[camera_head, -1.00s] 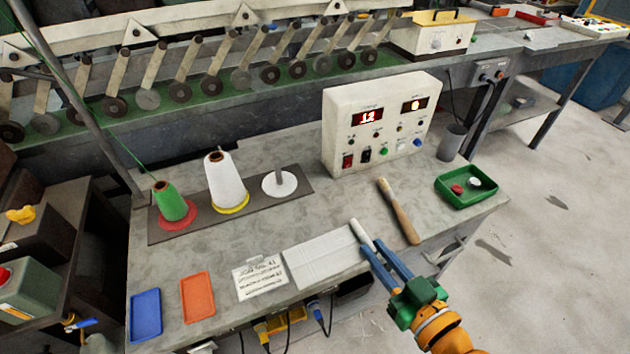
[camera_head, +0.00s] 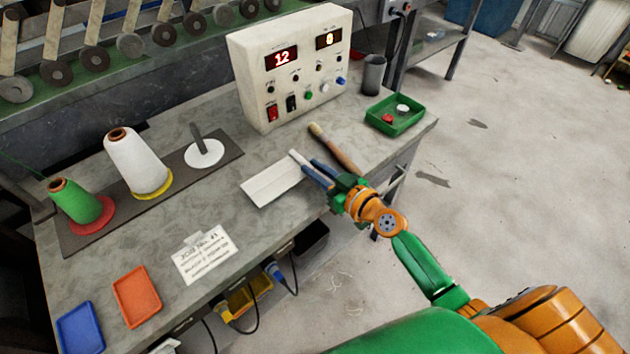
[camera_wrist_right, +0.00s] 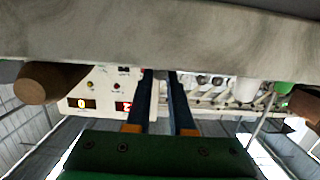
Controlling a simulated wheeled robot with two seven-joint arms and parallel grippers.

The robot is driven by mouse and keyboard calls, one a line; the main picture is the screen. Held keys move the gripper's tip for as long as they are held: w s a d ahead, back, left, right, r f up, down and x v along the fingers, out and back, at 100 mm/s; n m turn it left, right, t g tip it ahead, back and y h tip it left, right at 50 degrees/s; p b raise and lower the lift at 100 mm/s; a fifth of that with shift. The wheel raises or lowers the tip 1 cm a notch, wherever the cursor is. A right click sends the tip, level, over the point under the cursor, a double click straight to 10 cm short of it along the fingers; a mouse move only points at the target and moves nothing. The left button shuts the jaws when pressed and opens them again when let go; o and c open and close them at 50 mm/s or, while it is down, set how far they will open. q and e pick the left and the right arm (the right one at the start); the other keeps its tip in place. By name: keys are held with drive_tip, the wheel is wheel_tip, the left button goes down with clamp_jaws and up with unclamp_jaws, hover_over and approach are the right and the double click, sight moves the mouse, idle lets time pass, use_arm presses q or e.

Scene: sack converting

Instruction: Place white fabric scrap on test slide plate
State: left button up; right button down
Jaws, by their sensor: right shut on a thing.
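The test slide plate (camera_head: 264,187) is a flat whitish rectangle near the front edge of the grey bench in the head view. My right gripper (camera_head: 313,170) is at its right end, with long blue fingers pointing up and left. A small white piece (camera_head: 298,157), which looks like the white fabric scrap, shows at the fingertips over the plate's far right corner. I cannot tell whether it touches the plate. In the right wrist view the fingers (camera_wrist_right: 160,78) are close together, and the scrap is not clear there. My left gripper is out of view.
A wooden-handled brush (camera_head: 331,145) lies just beyond the right fingers. Behind are the control box (camera_head: 290,75), a green tray (camera_head: 395,127) and a grey cup (camera_head: 374,72). A job card (camera_head: 205,255), orange tray (camera_head: 136,296) and thread cones (camera_head: 140,165) stand left. Bench is clear between plate and cones.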

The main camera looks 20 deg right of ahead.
drive_tip(key=shift+f, duration=0.75)
drive_tip(key=shift+r, duration=0.1)
drive_tip(key=c, duration=1.2)
unclamp_jaws()
drive_tip(key=shift+c, duration=0.2)
drive_tip(key=o, duration=0.5)
drive_tip(key=shift+c, duration=0.2)
